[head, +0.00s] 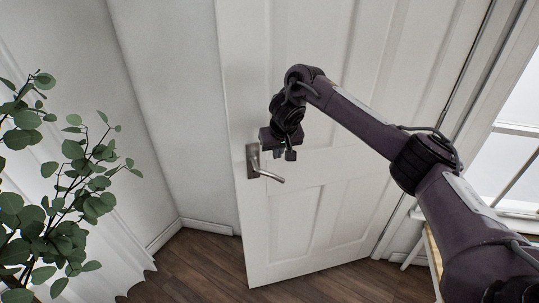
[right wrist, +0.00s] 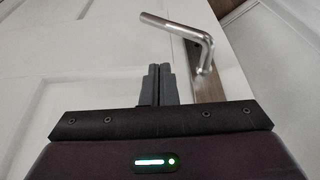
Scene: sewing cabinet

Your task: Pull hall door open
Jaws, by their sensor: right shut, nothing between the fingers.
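The white panelled hall door (head: 310,215) fills the middle of the head view. Its left edge stands out from the wall behind it, so it looks partly open. A metal lever handle (head: 268,176) sits near that left edge, on a plate, with the lever pointing right. My right gripper (head: 280,155) is just above the lever, in front of the door. In the right wrist view its fingers (right wrist: 160,70) are together and empty. The lever (right wrist: 180,28) shows beyond the fingertips there, apart from them in the picture. My left gripper is not in view.
A leafy plant (head: 65,190) stands at the left, before a pale curtain. Wooden floor (head: 195,265) is clear left of the door's foot. A bright window (head: 515,130) is at the right, with part of a light wooden piece of furniture (head: 433,262) below it.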

